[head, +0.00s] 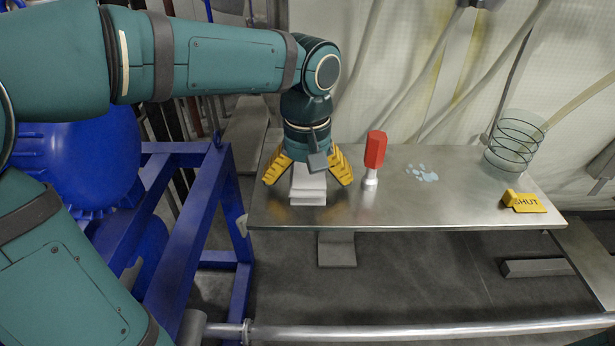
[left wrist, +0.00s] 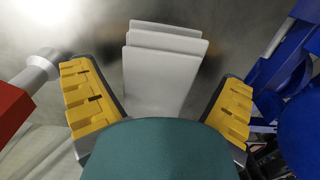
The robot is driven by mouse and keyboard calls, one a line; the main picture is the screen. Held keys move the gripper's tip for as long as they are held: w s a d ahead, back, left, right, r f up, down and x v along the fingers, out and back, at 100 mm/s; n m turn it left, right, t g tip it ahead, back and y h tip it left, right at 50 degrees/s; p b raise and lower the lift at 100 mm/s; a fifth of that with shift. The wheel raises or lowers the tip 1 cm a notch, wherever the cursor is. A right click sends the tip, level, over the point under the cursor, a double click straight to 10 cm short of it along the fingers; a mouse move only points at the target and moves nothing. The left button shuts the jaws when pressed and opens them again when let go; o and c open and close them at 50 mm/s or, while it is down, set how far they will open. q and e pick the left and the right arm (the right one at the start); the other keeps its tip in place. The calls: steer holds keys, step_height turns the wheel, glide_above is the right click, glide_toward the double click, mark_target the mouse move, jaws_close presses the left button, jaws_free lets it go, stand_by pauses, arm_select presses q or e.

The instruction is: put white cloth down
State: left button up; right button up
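The white cloth (head: 308,188) is a folded, layered stack on the left part of the metal table (head: 420,208). My left gripper (head: 308,180) points down over it, with its yellow fingers spread wide on either side. In the left wrist view the cloth (left wrist: 162,70) lies between the open fingers (left wrist: 158,105), with a gap on both sides, so the fingers do not grip it. The near part of the cloth is hidden by my gripper's body in that view. My right gripper does not show.
A red-handled tool (head: 375,150) stands upright just right of my left gripper. A bluish puddle (head: 422,173), a yellow SHUT sign (head: 523,202) and a coiled glass cylinder (head: 514,140) are farther right. A blue frame (head: 190,215) stands left of the table. The table's front middle is clear.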

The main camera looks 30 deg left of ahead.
arm_select(q)
steer(key=shift+r, duration=0.25)
step_height(320, 180, up, 12)
steer(key=p, duration=0.1)
steer(key=shift+p, duration=0.3)
steer(key=shift+f, duration=0.1)
stand_by(0.5)
